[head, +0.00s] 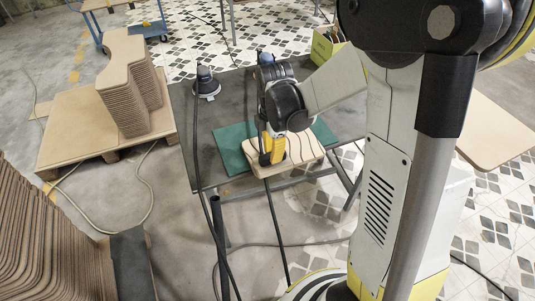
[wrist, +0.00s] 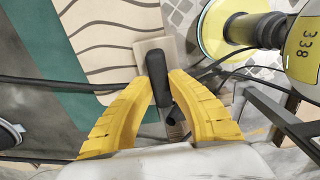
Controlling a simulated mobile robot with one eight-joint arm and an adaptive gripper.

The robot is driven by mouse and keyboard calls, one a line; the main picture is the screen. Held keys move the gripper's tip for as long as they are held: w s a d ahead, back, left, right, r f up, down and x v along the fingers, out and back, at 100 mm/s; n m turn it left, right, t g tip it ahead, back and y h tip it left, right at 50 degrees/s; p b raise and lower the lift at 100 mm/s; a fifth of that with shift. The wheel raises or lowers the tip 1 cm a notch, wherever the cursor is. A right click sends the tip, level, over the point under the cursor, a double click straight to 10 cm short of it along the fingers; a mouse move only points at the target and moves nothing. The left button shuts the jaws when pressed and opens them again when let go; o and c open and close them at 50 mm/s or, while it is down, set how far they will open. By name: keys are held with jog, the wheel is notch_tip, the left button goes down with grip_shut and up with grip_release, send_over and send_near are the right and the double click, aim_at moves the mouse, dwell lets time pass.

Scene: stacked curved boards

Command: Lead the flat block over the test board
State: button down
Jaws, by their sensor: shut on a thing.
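The test board (head: 303,147) is a pale wooden slab with dark wavy lines, lying on a green mat (head: 228,150) on the grey table. It also fills the upper left of the wrist view (wrist: 110,45). My gripper (head: 271,158) is over the board's near left part in the head view. In the wrist view its yellow fingers (wrist: 161,85) are shut on the dark bar on top of the flat block (wrist: 180,49). The block is pale and overlaps the board's edge. I cannot tell whether it touches the board; the fingers hide part of it.
A lamp-like device (head: 206,86) stands at the table's back left. Dark cables run across and beside the table (head: 184,100). Stacked curved boards (head: 128,85) stand on a pallet at left, with another stack (head: 40,235) at front left. Bare table shows left of the mat.

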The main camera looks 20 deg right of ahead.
dwell(0.3)
jog(key=shift+d+f, duration=0.15)
jog(key=shift+d, duration=1.45)
jog(key=shift+b, duration=0.3)
jog(key=shift+d, duration=1.65)
jog(key=shift+s+d, duration=0.1)
jog(key=shift+d, duration=1.5)
jog(key=shift+d, duration=0.15)
jog(key=shift+d+b, duration=0.4)
jog(key=shift+d, duration=1.1)
